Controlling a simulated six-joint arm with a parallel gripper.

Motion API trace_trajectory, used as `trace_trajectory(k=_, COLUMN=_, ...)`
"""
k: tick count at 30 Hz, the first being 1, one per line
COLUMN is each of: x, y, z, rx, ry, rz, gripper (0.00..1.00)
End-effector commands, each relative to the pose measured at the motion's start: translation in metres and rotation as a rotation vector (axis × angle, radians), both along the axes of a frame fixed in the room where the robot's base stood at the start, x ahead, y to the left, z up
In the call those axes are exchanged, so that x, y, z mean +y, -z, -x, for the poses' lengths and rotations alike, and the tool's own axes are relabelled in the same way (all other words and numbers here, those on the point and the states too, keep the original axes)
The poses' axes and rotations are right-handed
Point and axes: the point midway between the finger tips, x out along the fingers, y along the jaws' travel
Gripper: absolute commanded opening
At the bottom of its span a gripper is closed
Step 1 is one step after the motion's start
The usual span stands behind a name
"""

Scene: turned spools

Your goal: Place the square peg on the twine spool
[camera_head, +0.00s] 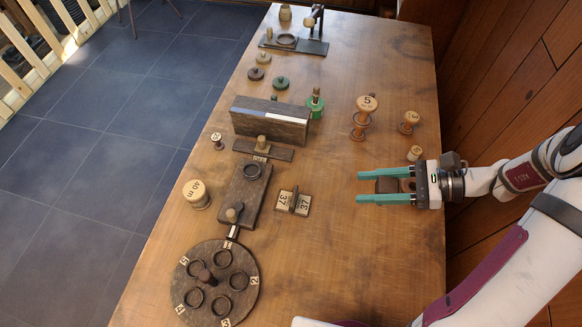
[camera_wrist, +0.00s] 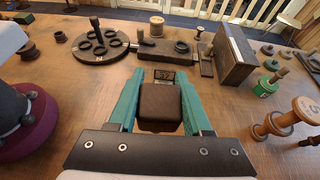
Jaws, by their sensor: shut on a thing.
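My gripper (camera_head: 386,186) is shut on a dark brown squarish block, the square peg (camera_head: 387,185), near the right side of the table. In the wrist view the peg (camera_wrist: 160,108) sits between the teal fingers (camera_wrist: 160,100), and its underside is hidden. Several spools stand about, and I cannot tell for sure which is the twine spool. A pale spool marked 40 m (camera_head: 197,195) stands at the left edge. A tall wooden spool marked 5 (camera_head: 363,117) stands beyond my gripper, with smaller wooden spools (camera_head: 409,121) beside it.
A dark upright block (camera_head: 270,122) and a green spool (camera_head: 316,107) stand at mid-table. A round dark board with rings (camera_head: 218,283) lies front left, joined by a long dark board (camera_head: 243,196). A 37-marked plate (camera_head: 293,203) lies left of my gripper.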

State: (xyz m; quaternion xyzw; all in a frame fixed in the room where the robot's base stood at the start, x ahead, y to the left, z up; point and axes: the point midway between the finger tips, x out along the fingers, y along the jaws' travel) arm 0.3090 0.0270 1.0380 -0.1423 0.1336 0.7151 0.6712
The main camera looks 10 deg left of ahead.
Motion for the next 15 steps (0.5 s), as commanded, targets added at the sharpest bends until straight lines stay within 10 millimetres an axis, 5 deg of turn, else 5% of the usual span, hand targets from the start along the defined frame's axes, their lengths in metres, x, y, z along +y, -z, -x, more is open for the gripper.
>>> trace_trajectory(k=7, x=0.126, y=-0.020, z=-0.039, rx=-0.003, ry=-0.002, rz=0.001, gripper=0.00)
trace_trajectory(k=12, x=0.230, y=-0.042, z=-0.037, rx=-0.001, ry=0.024, rz=0.001, gripper=0.00)
trace_trajectory(k=15, x=0.273, y=-0.053, z=-0.027, rx=-0.001, ry=0.042, rz=0.001, gripper=0.00)
